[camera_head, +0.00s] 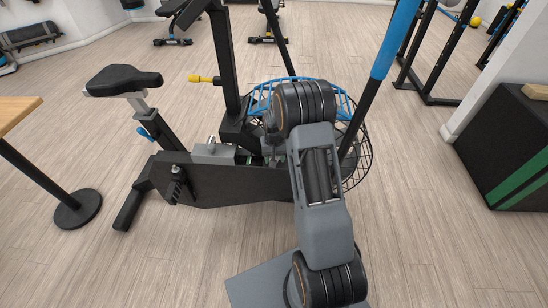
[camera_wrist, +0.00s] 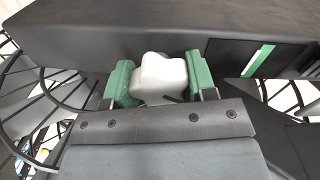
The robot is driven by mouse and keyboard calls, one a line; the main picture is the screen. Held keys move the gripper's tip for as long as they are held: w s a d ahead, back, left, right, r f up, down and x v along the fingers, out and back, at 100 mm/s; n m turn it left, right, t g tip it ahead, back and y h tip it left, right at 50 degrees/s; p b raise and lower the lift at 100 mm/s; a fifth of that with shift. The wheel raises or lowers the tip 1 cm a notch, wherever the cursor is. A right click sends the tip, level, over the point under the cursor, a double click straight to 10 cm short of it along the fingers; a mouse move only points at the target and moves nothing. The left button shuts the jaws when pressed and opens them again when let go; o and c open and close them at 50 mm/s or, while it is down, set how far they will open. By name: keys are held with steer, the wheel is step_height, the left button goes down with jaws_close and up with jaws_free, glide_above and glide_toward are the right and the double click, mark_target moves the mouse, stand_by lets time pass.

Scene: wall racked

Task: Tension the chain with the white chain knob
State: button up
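The white chain knob (camera_wrist: 160,76), with a lobed shape, shows in the middle of the wrist view, in front of the black body of the bike (camera_wrist: 90,35). My gripper (camera_wrist: 160,85) has one green finger on each side of the knob. Both fingers appear to touch it, so the gripper looks shut on the knob. The lower part of the knob is hidden behind the gripper's grey front edge. In the head view the black exercise bike (camera_head: 230,187) stands in the middle, and my arm reaches over its front.
A wire fan cage (camera_head: 358,165) is at the bike's right end. The bike seat (camera_head: 124,80) is at left, near a wooden table (camera_head: 15,112). A black box with green stripes (camera_head: 510,150) stands at right. The wooden floor in front is clear.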

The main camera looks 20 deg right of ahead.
steer(key=o, duration=0.5)
steer(key=shift+c, duration=0.2)
step_height(320, 180, up, 14)
steer(key=p, duration=0.2)
steer(key=shift+f, duration=0.1)
stand_by(0.5)
steer(key=s+a+r+n+t+p, duration=0.1)
steer(key=s+a+r+p, duration=0.2)
steer(key=s+r+p, duration=0.2)
steer(key=s+a+r+n+t+p, duration=0.1)
steer(key=s+a+r+p, duration=0.3)
steer(key=s+r, duration=0.5)
steer(key=s+a+r+n+t+p, duration=0.1)
steer(key=s+a+r+p, duration=0.3)
steer(key=s+r, duration=0.4)
step_height(320, 180, up, 4)
steer(key=shift+f+n+t+p, duration=0.1)
steer(key=shift+n+t+p, duration=0.2)
steer(key=shift+p, duration=0.55)
